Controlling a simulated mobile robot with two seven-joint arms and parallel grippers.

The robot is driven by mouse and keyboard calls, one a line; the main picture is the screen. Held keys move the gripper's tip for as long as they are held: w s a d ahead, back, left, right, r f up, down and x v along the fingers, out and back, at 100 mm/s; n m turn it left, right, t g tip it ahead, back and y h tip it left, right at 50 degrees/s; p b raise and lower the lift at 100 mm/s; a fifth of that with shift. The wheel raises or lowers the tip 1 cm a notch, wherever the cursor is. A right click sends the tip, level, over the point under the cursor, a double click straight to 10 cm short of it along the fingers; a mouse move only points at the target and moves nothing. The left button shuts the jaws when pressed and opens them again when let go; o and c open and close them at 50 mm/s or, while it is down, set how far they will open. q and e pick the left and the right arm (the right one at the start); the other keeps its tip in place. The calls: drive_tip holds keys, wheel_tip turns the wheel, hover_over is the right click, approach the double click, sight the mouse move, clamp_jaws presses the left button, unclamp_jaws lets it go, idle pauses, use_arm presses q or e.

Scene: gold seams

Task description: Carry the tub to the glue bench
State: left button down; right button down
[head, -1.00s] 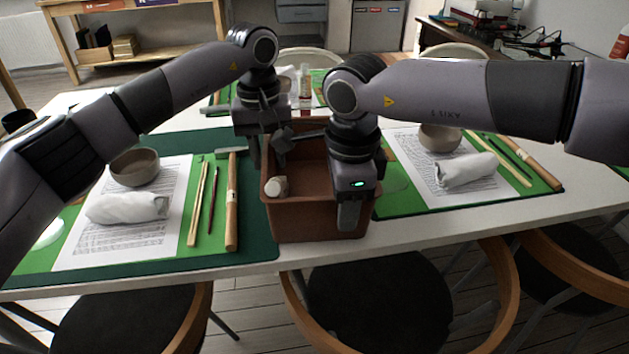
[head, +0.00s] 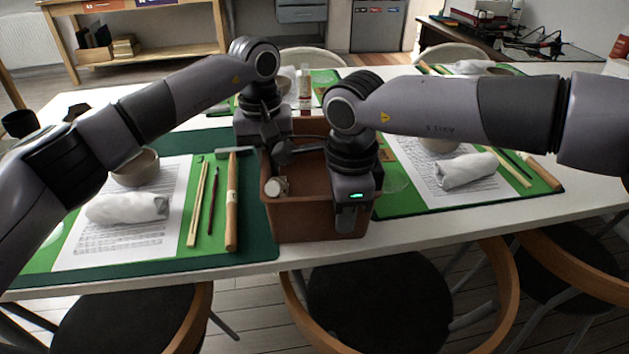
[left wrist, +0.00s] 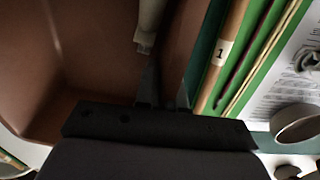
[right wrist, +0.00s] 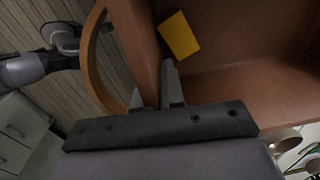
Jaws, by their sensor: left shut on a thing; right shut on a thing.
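The brown tub (head: 300,222) stands at the front edge of the white table. My left gripper (head: 263,152) is shut on its left wall; in the left wrist view the fingers (left wrist: 167,88) sit on either side of the wall (left wrist: 182,45). My right gripper (head: 345,218) is shut on the tub's wall at the front right; in the right wrist view the fingers (right wrist: 153,85) straddle that wall (right wrist: 143,42). A pale cylindrical item (head: 277,187) and a yellow block (right wrist: 178,35) are inside. My right arm hides part of the tub. I cannot tell which furniture is the glue bench.
Place settings flank the tub, with a left bowl (head: 137,168), a rolled cloth (head: 127,208) and a wooden-handled tool (head: 231,205). A chair (head: 375,300) stands in front. A wooden bench (head: 150,80) is at back left, a dark desk (head: 500,50) at back right.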

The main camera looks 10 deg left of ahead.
use_arm(q)
drive_tip(key=shift+r, duration=0.15)
use_arm(e)
drive_tip(key=shift+r, duration=0.15)
